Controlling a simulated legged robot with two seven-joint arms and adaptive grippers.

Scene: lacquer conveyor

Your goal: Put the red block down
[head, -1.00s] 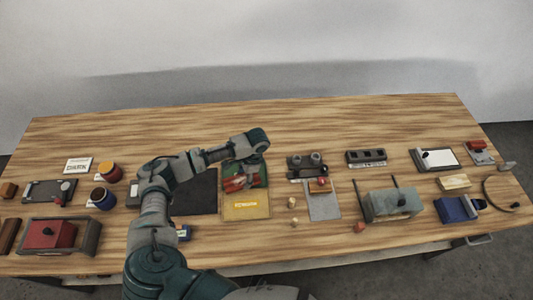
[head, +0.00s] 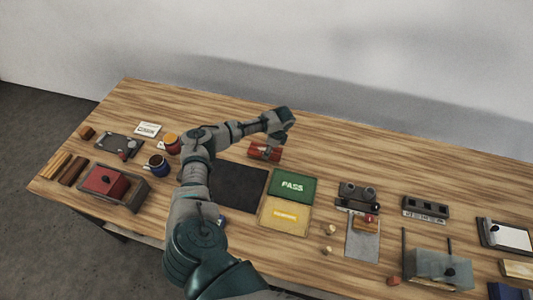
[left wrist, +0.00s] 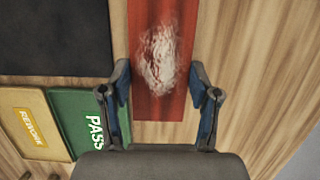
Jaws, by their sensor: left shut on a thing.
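The red block (head: 264,153) is held in my left gripper (head: 268,146), just beyond the far left corner of the green PASS mat (head: 293,198). In the left wrist view the block (left wrist: 160,100) lies lengthwise between the two fingers of the gripper (left wrist: 161,80), with a pale, scuffed patch on its top face. Bare wood shows around it in that view. I cannot tell whether its underside touches the table. My right gripper is not in view.
A yellow REWORK mat (head: 272,224) lies in front of the green one, and a black mat (head: 238,187) to the left. Two jars (head: 157,165) stand further left beside a tray holding a red box (head: 106,182). Bare wood (head: 345,158) lies to the right of the block.

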